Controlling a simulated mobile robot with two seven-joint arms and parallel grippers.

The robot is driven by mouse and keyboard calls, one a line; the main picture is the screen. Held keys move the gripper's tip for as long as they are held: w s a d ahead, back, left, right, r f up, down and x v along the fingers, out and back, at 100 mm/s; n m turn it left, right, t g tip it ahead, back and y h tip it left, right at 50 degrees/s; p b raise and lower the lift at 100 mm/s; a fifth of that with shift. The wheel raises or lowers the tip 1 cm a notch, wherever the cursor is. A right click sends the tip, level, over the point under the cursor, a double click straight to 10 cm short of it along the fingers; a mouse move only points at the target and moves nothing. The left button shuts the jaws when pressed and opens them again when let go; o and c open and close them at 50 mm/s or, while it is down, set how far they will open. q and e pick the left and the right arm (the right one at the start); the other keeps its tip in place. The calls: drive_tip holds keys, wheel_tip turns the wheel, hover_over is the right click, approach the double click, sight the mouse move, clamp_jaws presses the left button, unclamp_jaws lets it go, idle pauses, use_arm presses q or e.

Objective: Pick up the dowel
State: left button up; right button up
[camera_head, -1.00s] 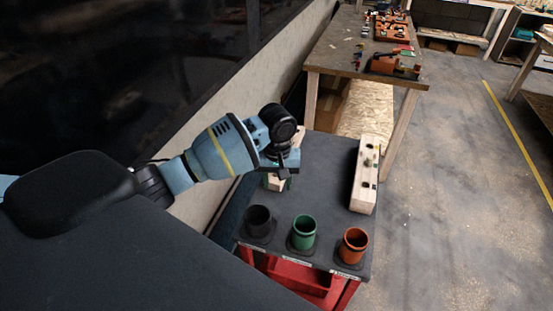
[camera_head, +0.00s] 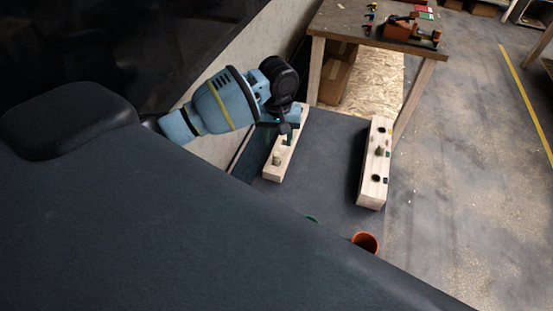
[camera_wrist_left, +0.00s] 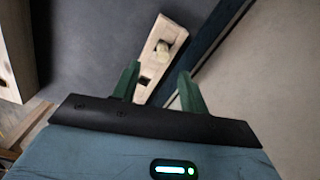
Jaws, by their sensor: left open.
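A pale wooden dowel (camera_head: 276,158) stands in the near end of the left wooden block (camera_head: 272,172) on the dark table. In the left wrist view the dowel (camera_wrist_left: 162,47) sits in the block (camera_wrist_left: 167,32), beyond the fingertips. My left gripper (camera_head: 284,138) is over this block, farther back than the dowel, and hides part of the block. In the left wrist view its green fingers (camera_wrist_left: 158,75) are apart, with no dowel between them. My right gripper is not in view.
A second wooden block (camera_head: 372,190) with holes and small pegs stands on the right of the table (camera_head: 330,150). An orange cup (camera_head: 365,241) and the rim of a green cup (camera_head: 312,219) show at the front. A wall runs along the left.

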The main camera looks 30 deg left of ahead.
sight(276, 154)
use_arm(q)
drive_tip(key=shift+f, duration=0.95)
drive_tip(key=shift+s+a+f+b, duration=0.15)
drive_tip(key=shift+f+b, duration=0.15)
drive_tip(key=shift+f, duration=2.3)
clamp_jaws()
